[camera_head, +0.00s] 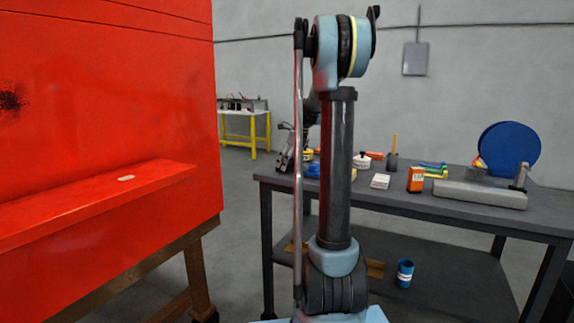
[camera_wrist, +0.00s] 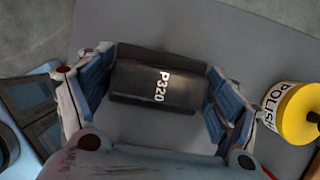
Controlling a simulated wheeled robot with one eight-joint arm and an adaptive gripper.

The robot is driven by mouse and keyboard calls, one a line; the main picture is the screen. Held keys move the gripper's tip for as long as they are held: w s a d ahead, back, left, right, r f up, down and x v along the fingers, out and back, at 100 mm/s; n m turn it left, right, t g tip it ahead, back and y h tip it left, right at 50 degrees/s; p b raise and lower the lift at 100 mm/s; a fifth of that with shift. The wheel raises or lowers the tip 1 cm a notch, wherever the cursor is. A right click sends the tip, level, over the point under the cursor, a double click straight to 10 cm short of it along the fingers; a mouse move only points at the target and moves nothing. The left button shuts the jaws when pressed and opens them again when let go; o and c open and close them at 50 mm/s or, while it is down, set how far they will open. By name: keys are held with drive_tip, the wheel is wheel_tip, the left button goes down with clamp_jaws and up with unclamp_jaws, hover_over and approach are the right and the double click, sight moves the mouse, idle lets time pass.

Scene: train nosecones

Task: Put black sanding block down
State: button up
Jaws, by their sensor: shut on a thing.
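The black sanding block (camera_wrist: 155,82), marked P320, lies between the fingers of my gripper (camera_wrist: 160,86) in the wrist view. The fingers are shut on its two ends. The grey workbench top (camera_wrist: 260,45) is below it; I cannot tell whether the block touches the top. In the head view my gripper (camera_head: 287,160) is at the left end of the workbench (camera_head: 400,202), partly behind my arm. I cannot make out the block there.
A yellow-lidded polish can (camera_wrist: 298,112) stands right of my gripper. A red train nosecone (camera_head: 105,120) fills the left.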

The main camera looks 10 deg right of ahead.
drive_tip(key=shift+f, duration=0.1)
drive_tip(key=o, duration=0.9)
drive_tip(key=shift+c, duration=0.2)
drive_tip(key=v, duration=1.2)
drive_tip(key=s+a+f+n+h, duration=0.1)
drive_tip(key=s+f+n, duration=0.25)
drive_tip(key=s, duration=0.45)
drive_tip(key=s+a+f+n, duration=0.2)
drive_tip(key=s+n, duration=0.3)
drive_tip(key=s, duration=0.2)
drive_tip(key=s+a+f+n+h, duration=0.1)
drive_tip(key=s+f+n, duration=0.25)
drive_tip(key=s, duration=0.45)
drive_tip(key=s+f+n+h, duration=0.1)
drive_tip(key=s+f+n, duration=1.2)
drive_tip(key=s+f, duration=0.4)
drive_tip(key=shift+s+d+f+h, duration=0.25)
drive_tip(key=shift+s+h, duration=0.05)
drive_tip(key=shift+s, duration=0.45)
